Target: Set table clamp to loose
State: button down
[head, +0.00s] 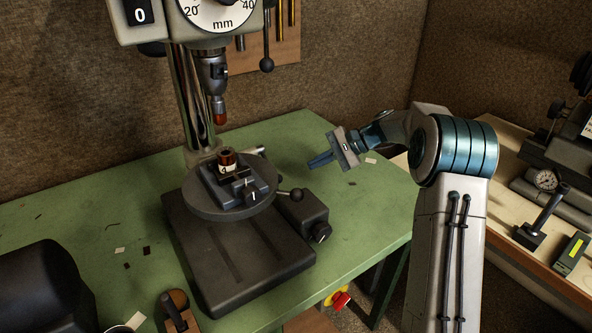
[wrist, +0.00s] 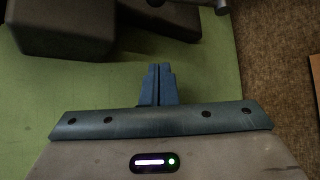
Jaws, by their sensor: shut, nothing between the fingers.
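The drill press has a round dark table (head: 208,207) above its heavy base. A lever with a dark ball end (head: 296,194) sticks out at the table's right edge; it may be the table clamp, but I cannot tell its setting. A pale-tipped handle (head: 256,151) also shows behind the table, near the column. My gripper (head: 312,163) is right of the table, apart from both handles, pointing left over the green bench. Its blue fingers are together and empty, which the wrist view (wrist: 158,70) also shows.
A small vise (head: 237,188) on the round table holds a reddish cylinder (head: 227,160). The chuck (head: 214,75) with a red-tipped tool hangs above. A dark box with a knob (head: 302,215) juts right from the base. The green bench (head: 370,205) is mostly clear at right.

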jog(key=p+x, duration=0.1)
jog(key=x, duration=0.8)
jog(key=shift+s+a, duration=0.1)
jog(key=shift+a, duration=0.35)
jog(key=s+r+p, duration=0.1)
jog(key=s+r, duration=0.1)
jog(key=s, duration=0.1)
jog(key=shift+r, duration=0.3)
jog(key=shift+w+r+p, duration=0.1)
jog(key=shift+p, duration=0.2)
